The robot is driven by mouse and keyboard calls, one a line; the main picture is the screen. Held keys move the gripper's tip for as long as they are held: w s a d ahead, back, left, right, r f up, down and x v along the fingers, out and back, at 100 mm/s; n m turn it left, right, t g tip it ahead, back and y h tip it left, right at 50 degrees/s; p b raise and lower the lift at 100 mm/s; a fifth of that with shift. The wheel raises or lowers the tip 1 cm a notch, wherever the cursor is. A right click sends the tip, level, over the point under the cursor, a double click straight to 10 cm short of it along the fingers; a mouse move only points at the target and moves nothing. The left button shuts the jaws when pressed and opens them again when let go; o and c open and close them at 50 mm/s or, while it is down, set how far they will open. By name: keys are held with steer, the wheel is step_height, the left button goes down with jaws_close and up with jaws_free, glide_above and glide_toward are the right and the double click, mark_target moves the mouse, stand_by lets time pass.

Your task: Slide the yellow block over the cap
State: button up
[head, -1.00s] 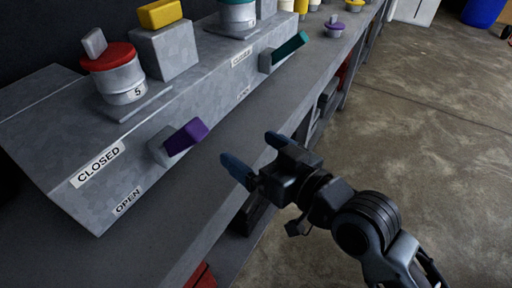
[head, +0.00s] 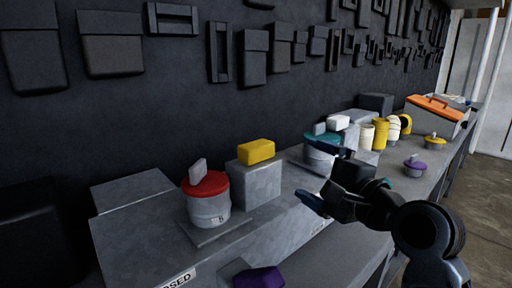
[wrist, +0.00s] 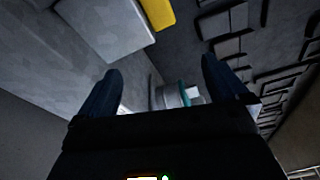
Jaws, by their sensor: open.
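The yellow block (head: 256,151) lies on top of a grey cube-shaped box (head: 255,182). It also shows at the top edge of the wrist view (wrist: 158,12). Left of it, a red cap (head: 207,184) with an upright grey tab covers a grey canister (head: 209,208). A teal cap (head: 322,140) sits on another canister to the right, partly hidden by my gripper. Which cap is meant cannot be told. My gripper (head: 304,169) is open and empty, right of the yellow block and apart from it.
A purple lever handle (head: 259,278) sticks out at the bottom. Several white and yellow containers (head: 380,134) and an orange-topped toolbox (head: 436,108) stand farther along the bench. A dark wall with hanging shapes (head: 110,45) rises behind.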

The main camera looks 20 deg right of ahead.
mark_target(263, 153)
steer(key=w+a+m+y, duration=0.1)
steer(key=m, duration=0.3)
steer(key=w+a+r+m+y, duration=0.1)
steer(key=a+m, duration=0.1)
steer(key=m, duration=0.2)
steer(key=w+a+r+m+y, duration=0.1)
steer(key=a+m, duration=0.1)
steer(key=m, duration=0.3)
steer(key=shift+p, duration=0.35)
steer(key=p+x, duration=0.1)
steer(key=x, duration=0.6)
steer(key=shift+w+a+f+p, duration=0.15)
steer(key=shift+w+a+p, duration=0.05)
steer(key=shift+w+p, duration=0.2)
steer(key=shift+s, duration=0.1)
